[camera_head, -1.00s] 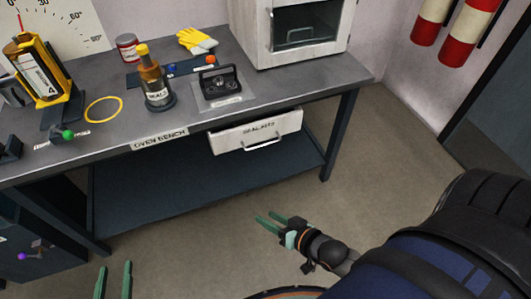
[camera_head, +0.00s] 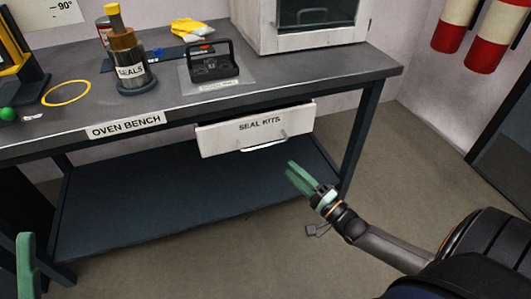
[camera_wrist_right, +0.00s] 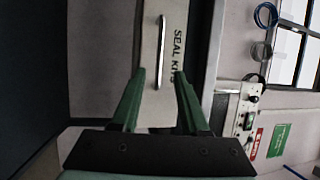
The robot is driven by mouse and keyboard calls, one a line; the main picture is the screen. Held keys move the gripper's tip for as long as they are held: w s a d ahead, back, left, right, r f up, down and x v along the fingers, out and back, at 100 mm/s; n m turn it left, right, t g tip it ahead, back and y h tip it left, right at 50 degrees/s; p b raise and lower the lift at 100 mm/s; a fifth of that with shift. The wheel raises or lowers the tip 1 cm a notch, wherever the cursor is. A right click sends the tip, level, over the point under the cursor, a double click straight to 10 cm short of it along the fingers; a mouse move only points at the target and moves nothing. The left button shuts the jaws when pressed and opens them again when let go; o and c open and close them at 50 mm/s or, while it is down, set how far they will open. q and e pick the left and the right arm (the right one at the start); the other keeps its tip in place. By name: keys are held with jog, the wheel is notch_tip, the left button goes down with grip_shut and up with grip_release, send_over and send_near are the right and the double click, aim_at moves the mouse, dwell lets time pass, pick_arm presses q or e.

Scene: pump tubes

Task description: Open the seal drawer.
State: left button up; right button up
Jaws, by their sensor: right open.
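The seal drawer (camera_head: 225,138) is a white front labelled "SEAL KITS" under the bench top. Its bar handle (camera_head: 264,146) runs along the lower front. The drawer front looks pulled slightly out or set just forward of the bench edge; I cannot tell how far. My right gripper (camera_head: 296,174) is open and empty, below and to the right of the handle. In the right wrist view its green fingers (camera_wrist_right: 157,92) point at the drawer front (camera_wrist_right: 150,30), with the handle (camera_wrist_right: 160,50) ahead, apart from them. One finger of my left gripper (camera_head: 26,265) shows at the lower left.
The lower shelf (camera_head: 170,190) is bare. A bench leg (camera_head: 361,135) stands right of the drawer.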

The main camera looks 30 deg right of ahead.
aim_at(266, 146)
jog(key=b+x, duration=0.3)
jog(key=x, duration=0.9)
jog(key=shift+f, duration=0.1)
grip_shut()
dwell(1.0)
